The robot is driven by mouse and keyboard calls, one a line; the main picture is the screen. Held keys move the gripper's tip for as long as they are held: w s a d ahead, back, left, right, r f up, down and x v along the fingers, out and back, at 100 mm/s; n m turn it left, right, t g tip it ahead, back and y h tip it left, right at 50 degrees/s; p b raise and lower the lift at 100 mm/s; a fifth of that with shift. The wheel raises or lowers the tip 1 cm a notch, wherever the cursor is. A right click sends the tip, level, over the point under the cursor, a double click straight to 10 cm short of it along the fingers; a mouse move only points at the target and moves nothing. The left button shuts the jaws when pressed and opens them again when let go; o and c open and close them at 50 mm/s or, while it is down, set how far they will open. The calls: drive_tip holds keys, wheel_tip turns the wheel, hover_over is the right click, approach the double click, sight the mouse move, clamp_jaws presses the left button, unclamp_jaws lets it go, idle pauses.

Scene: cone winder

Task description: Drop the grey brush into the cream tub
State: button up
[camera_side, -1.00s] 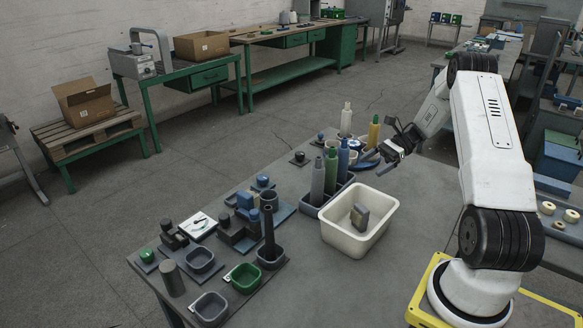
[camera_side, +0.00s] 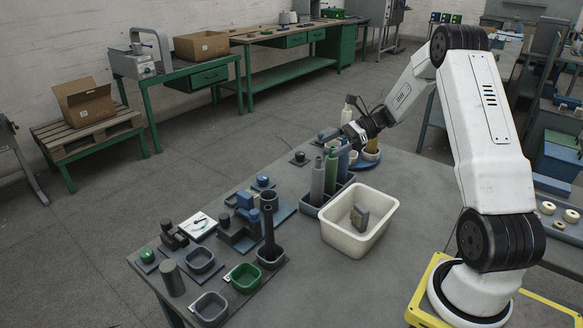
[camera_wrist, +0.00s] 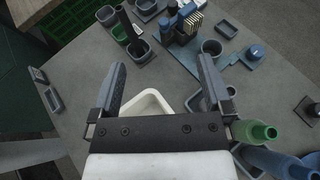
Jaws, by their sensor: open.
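The cream tub (camera_side: 335,236) stands on the grey table in the side view; part of it also shows between my fingers in the wrist view (camera_wrist: 150,104). A grey block with a tan side, which looks like the grey brush (camera_side: 359,217), rests tilted inside the tub. In the wrist view the brush is hidden behind my gripper. My gripper (camera_side: 345,137) is raised above the bottles, behind the tub in the side view. In the wrist view its two fingers (camera_wrist: 162,75) are wide apart with nothing between them.
Tall green and blue bottles (camera_side: 317,182) stand in a holder against the tub, close below my gripper. Small bins, including a green one (camera_side: 245,278), and winder parts (camera_side: 232,228) fill the left side. The table right of the tub is clear.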

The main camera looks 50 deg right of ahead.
drive_tip(key=w+a+r+m+t+h, duration=0.1)
drive_tip(key=w+a+r+m, duration=0.1)
drive_tip(key=a, duration=0.4)
drive_tip(key=w+a+r+m+t+h, duration=0.1)
drive_tip(key=w+a+r+t+h, duration=0.1)
drive_tip(key=w+a+r, duration=0.2)
drive_tip(key=shift+w+a+r+m, duration=0.15)
drive_tip(key=shift+w+a+m, duration=0.25)
drive_tip(key=shift+w+a, duration=0.9)
drive_tip(key=shift+s+a, duration=0.35)
drive_tip(key=s+a+f+n+g+h, duration=0.2)
drive_tip(key=s+a+f+n, duration=0.1)
drive_tip(key=s+n, duration=0.4)
drive_tip(key=s+a+f+n+g+h, duration=0.3)
drive_tip(key=s+n, duration=0.4)
drive_tip(key=n, duration=0.5)
drive_tip(key=s+a+f+n+g+h, duration=0.2)
drive_tip(key=s+a+n, duration=0.3)
drive_tip(key=n, duration=0.5)
drive_tip(key=shift+s+a+f+g+h, duration=0.15)
drive_tip(key=shift+s+f+g+h, duration=0.25)
drive_tip(key=shift+s+f+g, duration=0.5)
drive_tip(key=shift+s+r, duration=0.1)
